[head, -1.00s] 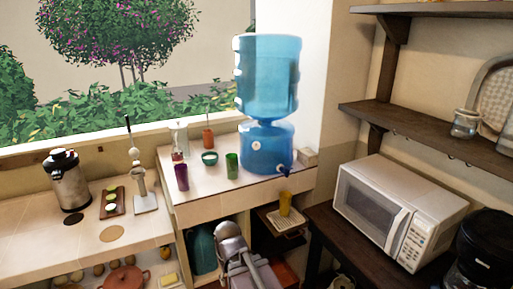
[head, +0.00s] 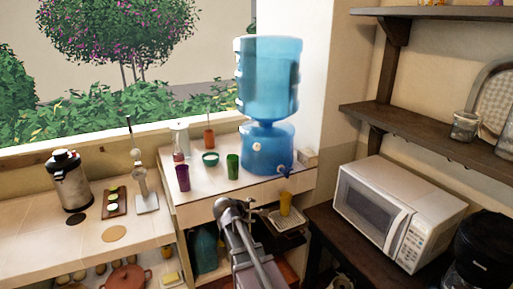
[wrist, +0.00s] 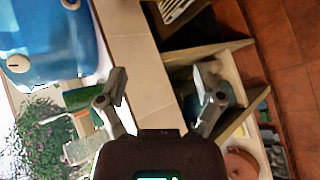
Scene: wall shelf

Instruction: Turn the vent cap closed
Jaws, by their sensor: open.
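The blue water dispenser (head: 268,152) stands on the tiled counter by the window, with a large bottle (head: 268,75) on top. A small round white cap (head: 257,146), which looks like the vent cap, sits on the front of its base. A dark tap (head: 285,170) sticks out at the lower right. In the wrist view the dispenser (wrist: 55,35) is at the upper left, with the white cap (wrist: 18,63) near the left edge. My gripper (head: 262,208) is below and in front of the counter edge, apart from the dispenser. In the wrist view my gripper (wrist: 163,88) is open and empty.
A purple cup (head: 183,178), teal bowl (head: 210,158) and green cup (head: 232,166) stand left of the dispenser. A microwave (head: 400,210) is at the right.

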